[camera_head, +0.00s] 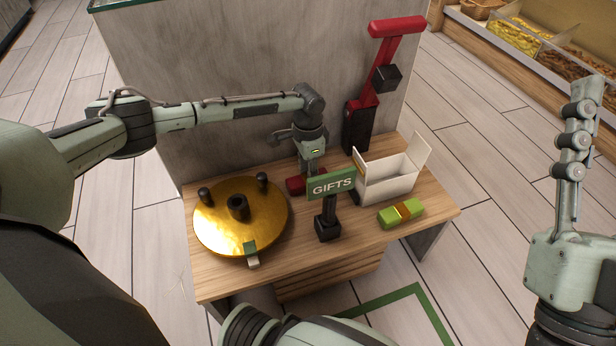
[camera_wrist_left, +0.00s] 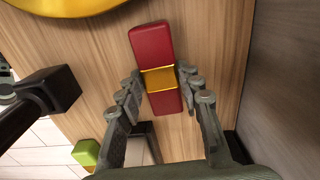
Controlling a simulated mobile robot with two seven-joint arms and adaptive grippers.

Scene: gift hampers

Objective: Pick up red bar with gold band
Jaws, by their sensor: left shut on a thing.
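The red bar with gold band (camera_wrist_left: 152,45) lies on the wooden table, and its gold band (camera_wrist_left: 158,79) faces up in the left wrist view. In the head view the red bar (camera_head: 294,185) is partly hidden behind the GIFTS sign (camera_head: 332,185) and my gripper. My left gripper (camera_head: 310,172) points down over the bar. In the left wrist view the left gripper (camera_wrist_left: 162,77) has one finger on each side at the gold band, shut on the bar. My right gripper (camera_head: 577,120) is raised at the right edge, away from the table; its opening is unclear.
A gold round plate (camera_head: 215,230) with dark posts stands at the table's left. An open white box (camera_head: 385,185) is right of the sign, with a green bar with an orange band (camera_head: 390,217) in front. A red and black device (camera_head: 360,125) stands at the back by the grey panel.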

